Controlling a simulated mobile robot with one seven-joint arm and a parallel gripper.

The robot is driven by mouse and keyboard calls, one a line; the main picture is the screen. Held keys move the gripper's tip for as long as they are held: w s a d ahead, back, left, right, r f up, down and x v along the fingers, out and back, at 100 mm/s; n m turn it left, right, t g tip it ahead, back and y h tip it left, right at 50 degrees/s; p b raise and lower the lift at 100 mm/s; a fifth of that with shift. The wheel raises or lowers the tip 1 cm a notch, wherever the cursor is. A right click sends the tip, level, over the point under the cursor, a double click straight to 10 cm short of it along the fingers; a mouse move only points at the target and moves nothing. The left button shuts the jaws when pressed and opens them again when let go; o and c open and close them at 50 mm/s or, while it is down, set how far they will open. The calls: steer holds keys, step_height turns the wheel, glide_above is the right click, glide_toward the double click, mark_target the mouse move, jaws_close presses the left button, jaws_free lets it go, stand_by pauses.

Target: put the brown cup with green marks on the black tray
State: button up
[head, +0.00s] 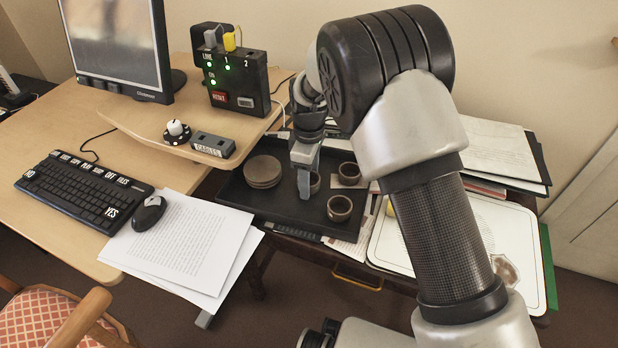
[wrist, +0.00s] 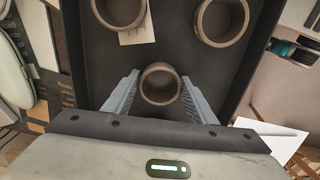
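The black tray (head: 265,203) lies on a low surface beside the desk. Three brown round cups stand on it: one (head: 349,173) at the back right, one (head: 339,208) at the front right, and one (head: 314,183) partly hidden behind my gripper (head: 304,190). My gripper points down over the tray. In the wrist view the third cup (wrist: 160,84) sits between the two finger tips, upright and very near both. Whether the fingers touch it is unclear. I cannot make out green marks on any cup.
A desk corner with a label box (head: 213,145) and a black switch box (head: 232,80) overhangs behind. Papers (head: 190,240) lie left, a white tray (head: 390,243) right. The tray's front left is bare.

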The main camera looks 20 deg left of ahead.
steer(key=shift+o, duration=1)
step_height(320, 180, up, 12)
steer(key=p, duration=0.3)
steer(key=shift+r, duration=0.15)
steer(key=s+d+r+m+t+y, duration=0.1)
steer(key=s+d+r+m+t, duration=0.25)
steer(key=d+r+m, duration=1.05)
steer(key=s+d+r+m+t, duration=0.1)
steer(key=s+d+r+m, duration=0.1)
steer(key=s+d, duration=0.6)
steer(key=s+d+r+m+t+h, duration=0.1)
steer(key=s+d+r+m, duration=0.1)
steer(key=s+d, duration=0.6)
steer(key=d+m, duration=0.1)
steer(key=d, duration=0.5)
steer(key=shift+s+d+r, duration=0.2)
steer(key=shift+s+r, duration=0.1)
steer(key=shift+r, duration=0.05)
